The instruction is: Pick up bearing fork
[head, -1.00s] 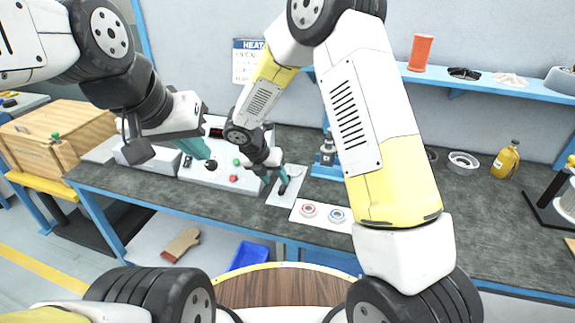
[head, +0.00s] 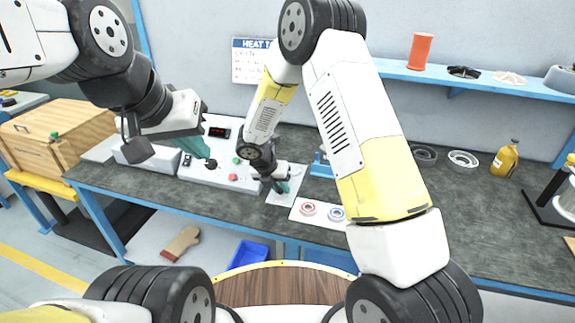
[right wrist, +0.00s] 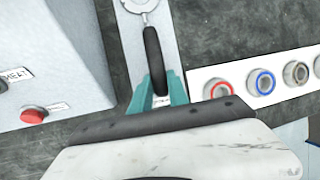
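The bearing fork (right wrist: 152,50) has a black handle and a pale metal head with a round hole. It lies on a light plate (right wrist: 167,36) on the bench, its head at the top of the right wrist view. My right gripper (right wrist: 159,78) points down at the handle end, its teal fingers on either side of the handle. The fingers look open; the picture does not show firm contact. In the head view my right gripper (head: 281,186) hides most of the fork. My left gripper (head: 198,146) hangs over the control box; its finger gap is not clear.
The grey control box (head: 222,168) with a red button (right wrist: 34,116) stands left of the fork. A white strip (right wrist: 262,91) with several bearing rings lies close on the right. A blue press-like stand (head: 320,165) is behind.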

